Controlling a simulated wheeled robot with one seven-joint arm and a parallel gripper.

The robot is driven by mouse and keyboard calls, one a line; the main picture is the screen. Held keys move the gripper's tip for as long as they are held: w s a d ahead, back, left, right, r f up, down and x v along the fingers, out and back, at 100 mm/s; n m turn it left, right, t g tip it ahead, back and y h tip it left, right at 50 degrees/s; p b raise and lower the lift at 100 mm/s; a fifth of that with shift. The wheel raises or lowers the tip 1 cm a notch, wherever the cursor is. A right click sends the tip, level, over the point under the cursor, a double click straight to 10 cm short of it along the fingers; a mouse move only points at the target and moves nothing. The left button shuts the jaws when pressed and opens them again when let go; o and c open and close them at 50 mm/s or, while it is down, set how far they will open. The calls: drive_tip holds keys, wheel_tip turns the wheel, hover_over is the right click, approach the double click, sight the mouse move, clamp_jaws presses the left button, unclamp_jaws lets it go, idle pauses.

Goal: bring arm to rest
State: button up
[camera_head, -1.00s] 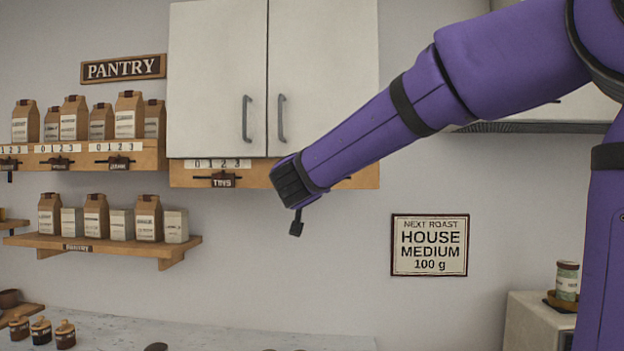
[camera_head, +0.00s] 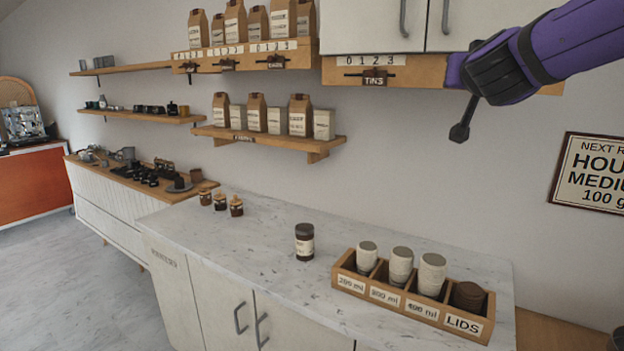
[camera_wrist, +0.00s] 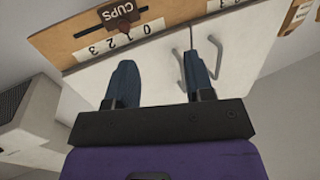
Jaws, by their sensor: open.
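My purple arm reaches in from the upper right in the head view, and its dark wrist end (camera_head: 503,68) hangs in front of the shelf edge below the white cabinet. The fingers are not clear in that view. In the wrist view my gripper (camera_wrist: 160,85) shows two dark blue fingers held wide apart with nothing between them. Beyond the fingers are a white cabinet door with handles (camera_wrist: 184,68) and a wooden strip labelled CUPS (camera_wrist: 122,14). I cannot tell how near the fingertips are to the door.
The marble counter (camera_head: 240,240) holds a dark jar (camera_head: 304,242), several small jars and a wooden cup box (camera_head: 400,306) with several cups and lids. Shelves of bags (camera_head: 268,140) line the wall. Floor is open at lower left.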

drive_tip(key=s+a+f+n+g+y, duration=0.2)
drive_tip(key=s+f+g+y, duration=0.1)
drive_tip(key=s+f, duration=0.3)
drive_tip(key=s+a+f+n+g+y, duration=0.2)
drive_tip(key=s+f+y, duration=0.15)
drive_tip(key=s, duration=0.35)
drive_tip(key=s+d+f+g+h, duration=0.1)
drive_tip(key=s+d+f+g, duration=0.1)
drive_tip(key=s, duration=0.5)
drive_tip(key=s+d+f+g+h, duration=0.1)
drive_tip(key=s+d+f+g, duration=0.1)
drive_tip(key=s+f+g, duration=0.2)
drive_tip(key=s+f, duration=0.3)
drive_tip(key=s, duration=0.1)
drive_tip(key=shift+d+f+m+g, duration=0.3)
drive_tip(key=shift+d+g, duration=0.05)
drive_tip(key=shift+g, duration=0.05)
